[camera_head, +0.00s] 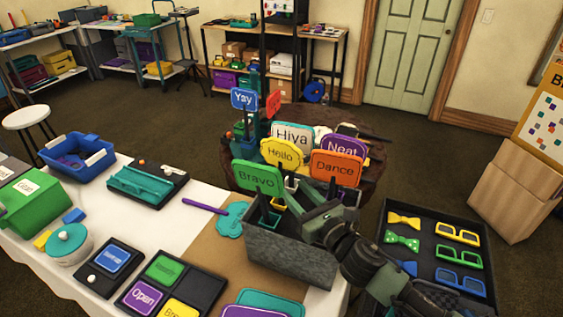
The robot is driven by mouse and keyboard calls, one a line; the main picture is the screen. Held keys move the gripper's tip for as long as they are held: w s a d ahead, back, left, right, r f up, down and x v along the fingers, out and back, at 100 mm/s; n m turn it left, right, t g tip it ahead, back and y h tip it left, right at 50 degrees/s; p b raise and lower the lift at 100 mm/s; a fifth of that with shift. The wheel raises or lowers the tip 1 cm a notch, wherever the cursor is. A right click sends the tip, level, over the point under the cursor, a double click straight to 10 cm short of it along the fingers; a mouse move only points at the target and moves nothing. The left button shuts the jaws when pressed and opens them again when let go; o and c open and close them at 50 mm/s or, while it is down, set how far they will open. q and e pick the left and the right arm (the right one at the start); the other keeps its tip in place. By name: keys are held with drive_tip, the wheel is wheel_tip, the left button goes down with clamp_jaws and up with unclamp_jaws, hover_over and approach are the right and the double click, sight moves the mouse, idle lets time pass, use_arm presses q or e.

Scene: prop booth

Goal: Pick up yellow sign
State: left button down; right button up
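The yellow sign reading "Hello" (284,154) stands upright among other signs above a grey box (290,257) at the front edge of the table. The green "Bravo" sign (259,178) is in front of it to the left, and the orange "Dance" sign (336,166) is to its right. My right gripper (296,192) reaches in from the lower right, just below the yellow and orange signs. Its fingertips are small and partly hidden among the signs, so I cannot tell whether they hold a handle. My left gripper is out of view.
White "Hiya" (292,136), purple "Neat" (343,147) and blue "Yay" (244,99) signs crowd close behind. A black tray of bow ties and glasses (390,270) is at right. A flat tray of signs (131,300) lies at front left. The white tabletop (190,240) has clear room.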

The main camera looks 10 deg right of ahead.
drive_tip(key=p+x, duration=0.1)
drive_tip(key=x, duration=0.4)
drive_tip(key=shift+r, duration=0.1)
clamp_jaws()
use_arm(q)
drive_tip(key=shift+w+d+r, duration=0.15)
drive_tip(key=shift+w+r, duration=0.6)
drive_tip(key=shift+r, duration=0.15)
